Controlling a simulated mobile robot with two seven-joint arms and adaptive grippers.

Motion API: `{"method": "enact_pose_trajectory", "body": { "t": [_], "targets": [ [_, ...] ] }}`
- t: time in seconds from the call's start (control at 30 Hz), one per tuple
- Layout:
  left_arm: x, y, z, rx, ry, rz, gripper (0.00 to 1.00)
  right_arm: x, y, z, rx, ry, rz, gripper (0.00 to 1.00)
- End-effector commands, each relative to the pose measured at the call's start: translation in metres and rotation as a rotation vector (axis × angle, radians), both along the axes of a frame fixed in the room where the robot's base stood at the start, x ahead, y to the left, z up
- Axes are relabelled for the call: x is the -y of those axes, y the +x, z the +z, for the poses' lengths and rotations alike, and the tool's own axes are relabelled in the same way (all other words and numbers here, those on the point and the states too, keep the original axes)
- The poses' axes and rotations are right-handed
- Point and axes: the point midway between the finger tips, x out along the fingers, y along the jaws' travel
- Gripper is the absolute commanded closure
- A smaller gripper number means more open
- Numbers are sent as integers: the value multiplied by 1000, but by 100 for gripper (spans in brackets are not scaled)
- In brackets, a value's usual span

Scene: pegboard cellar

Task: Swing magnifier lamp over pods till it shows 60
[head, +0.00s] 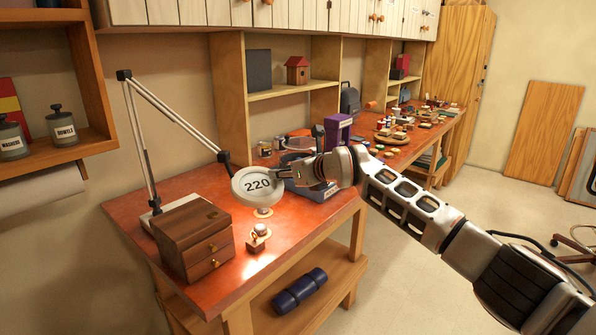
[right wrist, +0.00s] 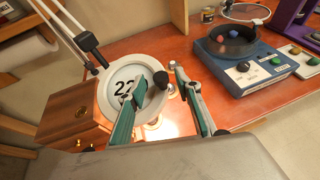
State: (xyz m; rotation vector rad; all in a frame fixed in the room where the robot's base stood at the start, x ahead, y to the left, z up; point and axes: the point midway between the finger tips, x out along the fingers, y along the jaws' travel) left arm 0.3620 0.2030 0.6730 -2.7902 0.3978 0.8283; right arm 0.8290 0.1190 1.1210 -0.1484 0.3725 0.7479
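The magnifier lamp stands at the left of the red-brown bench on a jointed white arm (head: 178,117). Its round pale head (head: 257,186) shows 220; the right wrist view shows the head (right wrist: 110,92) with its number partly covered. My right gripper (head: 318,170) is at the right side of the lamp head. Small round items, possibly the pods (head: 262,229), sit on the bench below the head. My left gripper is out of view.
A wooden drawer box (head: 192,240) stands left of the lamp head. A blue device with a black bowl (right wrist: 240,72) is to the right. Open floor lies to the right.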

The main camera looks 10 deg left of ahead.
Motion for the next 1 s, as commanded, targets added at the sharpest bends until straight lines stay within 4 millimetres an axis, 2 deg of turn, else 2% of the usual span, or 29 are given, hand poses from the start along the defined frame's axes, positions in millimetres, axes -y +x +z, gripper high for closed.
{"method": "enact_pose_trajectory", "body": {
  "t": [0.7, 1.0],
  "targets": [
    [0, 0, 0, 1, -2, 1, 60, 61, -63, 35, 2, -1, -1, 66],
    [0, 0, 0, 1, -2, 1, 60, 73, -76, 43, 1, -1, -2, 66]
  ]
}}
